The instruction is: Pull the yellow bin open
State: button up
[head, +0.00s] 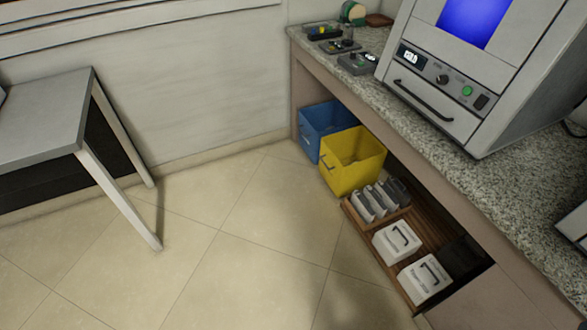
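The yellow bin (349,177) sits in the low opening under the speckled counter, to the right of a blue bin. Its front stands out past the counter's edge, and its open top shows an inside with no contents that I can make out. A small dark handle is on its front face, at the left. Its rear part is hidden under the counter. My gripper is not in view.
The blue bin (314,134) stands close beside the yellow one. A wooden tray (407,283) with white handled boxes (425,279) lies to the right. A grey table (45,112) stands at left. The tiled floor (240,250) in front is clear. A machine (470,60) sits on the counter.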

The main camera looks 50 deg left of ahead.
aim_at(339, 149)
jog(key=u, duration=2.15)
jog(key=k, duration=1.1)
jog(key=u, duration=0.75)
jog(key=i, duration=1.5)
jog(key=z, duration=1.05)
jog(key=i, duration=0.6)
jog(key=z, duration=0.5)
